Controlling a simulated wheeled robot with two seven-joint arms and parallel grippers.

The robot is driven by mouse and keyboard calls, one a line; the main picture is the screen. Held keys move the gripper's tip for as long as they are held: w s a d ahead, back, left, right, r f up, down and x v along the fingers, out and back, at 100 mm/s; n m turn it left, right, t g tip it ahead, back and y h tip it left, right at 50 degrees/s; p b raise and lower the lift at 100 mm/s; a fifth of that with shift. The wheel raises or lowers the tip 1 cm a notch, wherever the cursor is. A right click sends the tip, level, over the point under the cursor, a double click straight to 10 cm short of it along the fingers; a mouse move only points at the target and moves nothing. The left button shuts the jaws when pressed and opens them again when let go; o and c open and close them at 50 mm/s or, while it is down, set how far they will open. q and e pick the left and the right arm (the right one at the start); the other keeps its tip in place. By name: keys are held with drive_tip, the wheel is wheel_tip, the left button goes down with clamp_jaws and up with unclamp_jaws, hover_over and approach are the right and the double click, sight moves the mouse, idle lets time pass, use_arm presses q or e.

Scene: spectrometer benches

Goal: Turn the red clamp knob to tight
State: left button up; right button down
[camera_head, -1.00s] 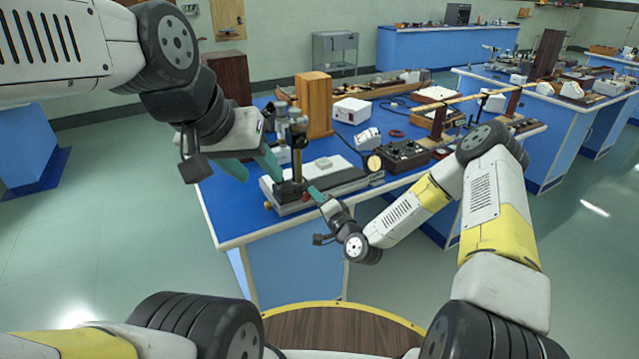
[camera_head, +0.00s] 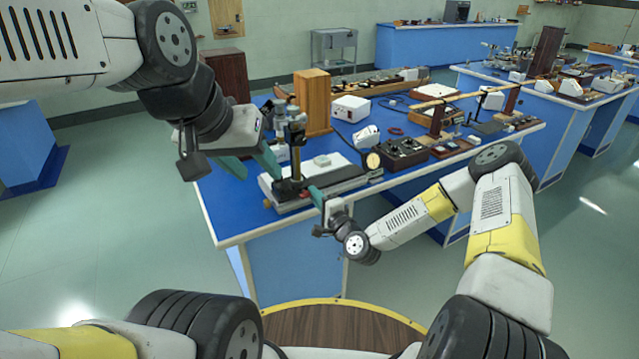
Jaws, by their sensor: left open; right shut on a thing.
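The instrument stand has a dark upright column (camera_head: 291,150) on a pale base plate (camera_head: 325,165) near the front left of the blue bench. The red clamp knob (camera_head: 305,195) is a tiny red patch at the foot of the column, mostly hidden by the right gripper. My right gripper (camera_head: 314,194) reaches in from the front right and is shut on it. My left gripper (camera_head: 248,166) is open, left of the column, with its teal fingers apart and nothing visible between them.
A wooden box (camera_head: 313,102) and a white box (camera_head: 351,109) stand behind the stand. A dark control box (camera_head: 404,155) and red rings (camera_head: 395,131) lie to its right. Another small red spot (camera_head: 267,203) shows at the base's front left corner. The blue bench's front left is bare.

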drive_tip(key=shift+s+a+f, duration=0.2)
drive_tip(key=shift+s+a, duration=0.1)
drive_tip(key=shift+s, duration=0.05)
drive_tip(key=c, duration=1.5)
unclamp_jaws()
drive_tip(key=shift+o, duration=0.2)
drive_tip(key=shift+w+r, duration=0.1)
drive_tip(key=shift+w, duration=0.05)
drive_tip(key=shift+d, duration=0.1)
drive_tip(key=v, duration=0.7)
drive_tip(key=shift+s+d, duration=0.2)
drive_tip(key=shift+s, duration=0.15)
drive_tip(key=shift+o, duration=0.5)
